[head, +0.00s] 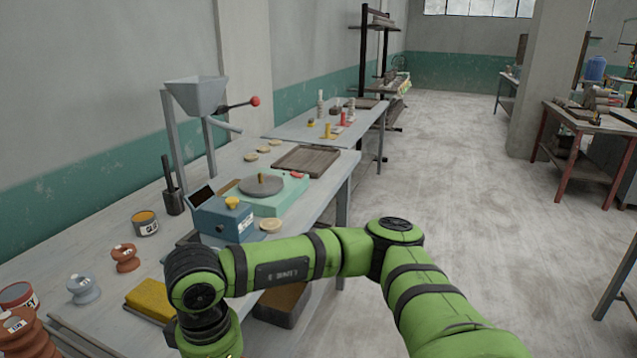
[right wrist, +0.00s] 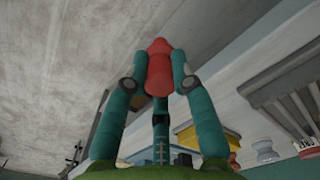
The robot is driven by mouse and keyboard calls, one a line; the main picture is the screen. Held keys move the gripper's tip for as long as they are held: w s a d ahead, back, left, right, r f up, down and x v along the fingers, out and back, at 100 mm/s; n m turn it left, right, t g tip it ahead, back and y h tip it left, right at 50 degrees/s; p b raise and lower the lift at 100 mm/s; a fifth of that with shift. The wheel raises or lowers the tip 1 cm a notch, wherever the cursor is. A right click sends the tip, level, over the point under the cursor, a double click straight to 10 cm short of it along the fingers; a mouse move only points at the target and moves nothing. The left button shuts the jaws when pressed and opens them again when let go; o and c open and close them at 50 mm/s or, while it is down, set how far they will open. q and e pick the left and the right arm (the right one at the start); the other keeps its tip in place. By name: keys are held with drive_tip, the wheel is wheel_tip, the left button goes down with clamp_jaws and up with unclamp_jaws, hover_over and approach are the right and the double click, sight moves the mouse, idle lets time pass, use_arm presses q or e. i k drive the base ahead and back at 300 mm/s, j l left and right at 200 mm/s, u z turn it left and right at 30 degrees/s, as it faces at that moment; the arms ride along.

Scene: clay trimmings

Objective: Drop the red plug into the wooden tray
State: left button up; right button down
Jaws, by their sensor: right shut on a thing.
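The red plug (right wrist: 158,68) is held between the teal fingers of my right gripper (right wrist: 159,75) in the right wrist view. It is a rounded red piece whose end sticks out past the fingertips. In the head view my green right arm reaches across to the lower left, and its gripper and the plug are below the picture's edge. The wooden tray (head: 323,164), dark and shallow with a raised rim, lies on the bench beyond the turquoise device, away from my right wrist. It looks empty. My left gripper is not in view.
The turquoise device (head: 268,205) with a grey disc and a blue box (head: 222,222) stand between my arm and the tray.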

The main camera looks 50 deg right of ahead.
sight(312, 161)
drive_tip(key=l+z, duration=0.1)
drive_tip(key=z, duration=0.75)
drive_tip(key=l+z, duration=0.1)
drive_tip(key=z, duration=0.3)
drive_tip(key=i+l+z, duration=0.1)
drive_tip(key=i+l, duration=0.3)
drive_tip(key=l, duration=0.1)
